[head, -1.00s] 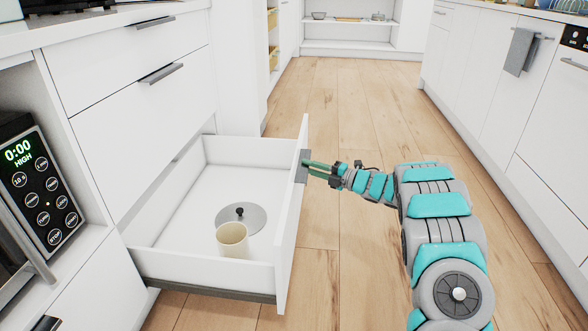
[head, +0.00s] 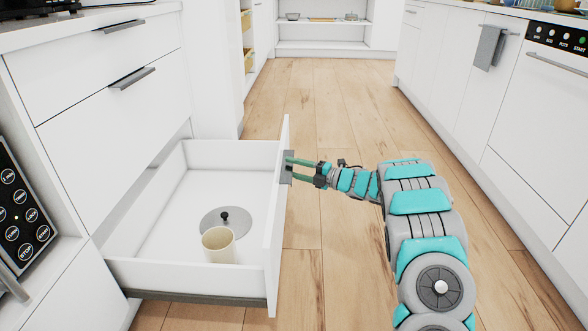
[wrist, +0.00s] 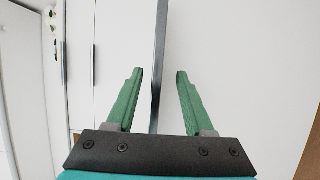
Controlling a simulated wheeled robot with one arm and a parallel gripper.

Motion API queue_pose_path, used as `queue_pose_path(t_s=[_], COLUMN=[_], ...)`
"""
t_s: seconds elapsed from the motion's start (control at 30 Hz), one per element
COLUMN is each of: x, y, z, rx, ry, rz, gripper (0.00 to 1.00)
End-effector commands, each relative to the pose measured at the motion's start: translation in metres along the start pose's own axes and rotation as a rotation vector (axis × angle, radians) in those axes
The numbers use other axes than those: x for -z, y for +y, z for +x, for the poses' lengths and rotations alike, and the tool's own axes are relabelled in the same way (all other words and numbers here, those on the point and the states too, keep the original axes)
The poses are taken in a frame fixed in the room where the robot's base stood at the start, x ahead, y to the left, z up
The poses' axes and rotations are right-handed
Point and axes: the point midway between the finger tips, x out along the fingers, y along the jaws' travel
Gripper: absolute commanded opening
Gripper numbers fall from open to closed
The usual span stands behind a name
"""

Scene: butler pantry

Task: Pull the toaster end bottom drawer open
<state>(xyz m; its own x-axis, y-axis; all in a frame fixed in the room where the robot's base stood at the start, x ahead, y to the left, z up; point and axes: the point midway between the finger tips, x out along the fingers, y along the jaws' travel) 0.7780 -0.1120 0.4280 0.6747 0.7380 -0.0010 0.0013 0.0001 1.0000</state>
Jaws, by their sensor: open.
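The bottom drawer (head: 185,272) on the left is pulled well out of its cabinet. Its white front panel faces right, with a grey bar handle (head: 287,168) near the panel's top. A cream cup (head: 218,246) and a grey lid with a black knob (head: 238,222) are inside the drawer. My gripper (head: 290,167) is at the handle, fingers pointing left at the panel. In the wrist view, my green fingers (wrist: 157,92) are apart, with the handle (wrist: 159,60) edge-on between them and a gap on both sides.
A microwave (head: 20,215) sits in the cabinet at left. Closed drawers (head: 110,110) are above the open one. Wooden floor (head: 330,90) is clear down the aisle. White cabinets with a hanging grey towel (head: 489,48) line the right side.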

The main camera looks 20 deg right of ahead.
Motion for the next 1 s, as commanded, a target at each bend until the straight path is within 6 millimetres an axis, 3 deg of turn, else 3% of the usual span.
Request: queue_pose_path(t_s=[0.27,0.7,1.0], x=[-0.001,-0.001,0.000], y=[0.001,0.001,0.000], z=[-0.008,-0.071,-0.078], rx=[0.000,-0.001,0.000], ry=[-0.002,-0.002,0.000], rz=[0.000,-0.001,0.000], gripper=[0.53,0.53,0.53])
